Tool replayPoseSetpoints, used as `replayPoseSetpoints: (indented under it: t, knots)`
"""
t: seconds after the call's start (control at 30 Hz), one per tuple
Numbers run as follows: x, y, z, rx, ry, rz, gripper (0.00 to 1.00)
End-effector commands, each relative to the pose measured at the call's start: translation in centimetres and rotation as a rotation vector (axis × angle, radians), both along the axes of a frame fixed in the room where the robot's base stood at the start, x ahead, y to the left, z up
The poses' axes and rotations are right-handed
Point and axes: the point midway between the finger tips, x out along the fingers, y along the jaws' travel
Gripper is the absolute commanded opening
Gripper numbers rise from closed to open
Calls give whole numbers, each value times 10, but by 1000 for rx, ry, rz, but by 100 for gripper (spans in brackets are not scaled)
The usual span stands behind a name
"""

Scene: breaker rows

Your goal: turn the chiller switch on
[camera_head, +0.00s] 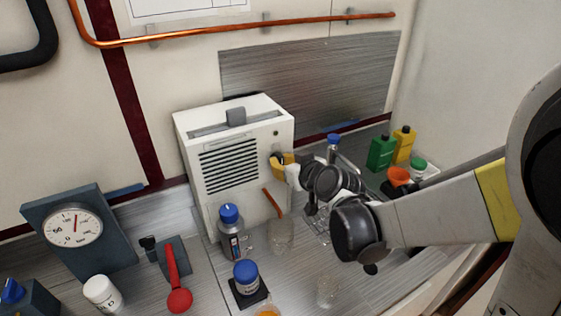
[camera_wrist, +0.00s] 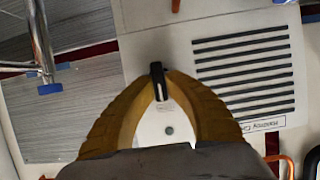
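The chiller (camera_head: 243,165) is a white box with a dark vent grille, standing against the back wall in the head view. Its white front panel and grille also show in the wrist view (camera_wrist: 245,75), which appears turned upside down. The chiller switch (camera_wrist: 158,78) is a small black lever on the plain panel beside the grille. My gripper (camera_head: 280,159) is at the chiller's right front. Its yellow fingers bow inward in the wrist view (camera_wrist: 159,88), their tips closed around the black lever. The fingers hide the lever's base. I cannot tell its setting.
A blue-capped bottle (camera_head: 231,235) and clear glassware (camera_head: 281,235) stand in front of the chiller. A blue-lidded jar (camera_head: 247,278) and a red-handled lever (camera_head: 175,270) are nearer. Green (camera_head: 382,153) and yellow (camera_head: 404,145) bottles stand behind my arm. A copper pipe (camera_head: 240,28) crosses the wall.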

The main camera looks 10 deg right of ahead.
Motion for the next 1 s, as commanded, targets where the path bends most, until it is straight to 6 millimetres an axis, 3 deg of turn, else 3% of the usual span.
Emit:
replayPoseSetpoints:
  t: [0.47, 1.0]
  knots:
    - [2, -1, 0, 67, 28, -1, 0]
    - [3, -3, -2, 488, 201, -1, 0]
